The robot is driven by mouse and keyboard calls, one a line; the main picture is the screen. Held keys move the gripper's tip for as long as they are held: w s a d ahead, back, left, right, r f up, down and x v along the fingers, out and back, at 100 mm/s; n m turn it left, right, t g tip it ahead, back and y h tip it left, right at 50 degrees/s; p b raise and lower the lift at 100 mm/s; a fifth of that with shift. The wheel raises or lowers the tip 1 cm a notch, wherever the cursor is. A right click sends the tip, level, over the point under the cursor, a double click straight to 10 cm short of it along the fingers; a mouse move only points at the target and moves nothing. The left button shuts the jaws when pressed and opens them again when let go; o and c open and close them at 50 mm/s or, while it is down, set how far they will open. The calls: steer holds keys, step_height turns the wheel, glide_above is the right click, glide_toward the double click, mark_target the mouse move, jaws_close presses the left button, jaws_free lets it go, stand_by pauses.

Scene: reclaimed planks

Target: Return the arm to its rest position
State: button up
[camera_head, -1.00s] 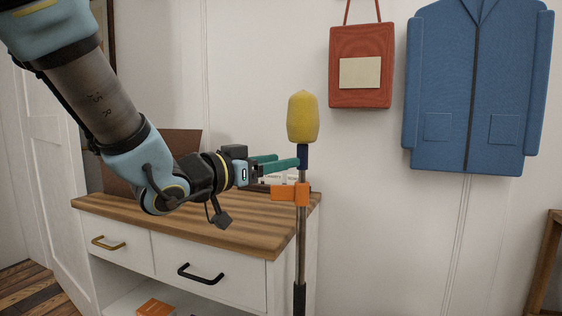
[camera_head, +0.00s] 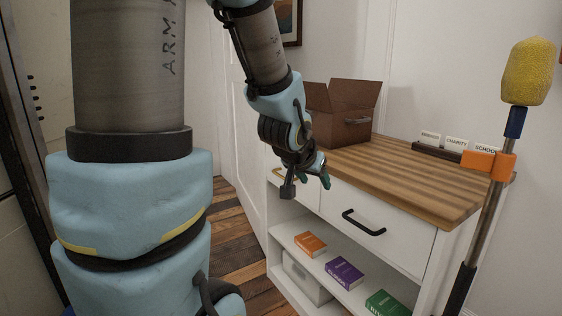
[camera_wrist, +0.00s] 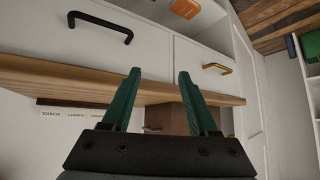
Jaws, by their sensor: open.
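My gripper (camera_head: 326,180) is in front of the left end of the white cabinet (camera_head: 410,248), clear of the yellow-headed pole. Its two green fingers (camera_wrist: 160,100) are apart and empty in the wrist view, where the picture is upside down. My arm comes down from the top of the head view, bent at the wrist. The fingers are small and partly hidden behind my wrist in the head view.
The wooden countertop (camera_head: 400,180) bears an open brown box (camera_head: 342,120) and a holder with labelled cards (camera_head: 455,145). A pole with a yellow head (camera_head: 528,72) and an orange clamp (camera_head: 489,162) stands at right.

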steer(key=s+a+f+n+g+y, duration=0.25)
steer(key=s+a+f, duration=0.2)
steer(key=a, duration=0.25)
steer(key=s+a+f+n+g+y, duration=0.1)
steer(key=s+a+f+n+g, duration=0.25)
steer(key=s+a, duration=0.35)
step_height(320, 180, up, 22)
steer(key=w+m+p, duration=0.1)
steer(key=p, duration=2)
steer(key=shift+w+a, duration=0.2)
steer(key=shift+a, duration=0.1)
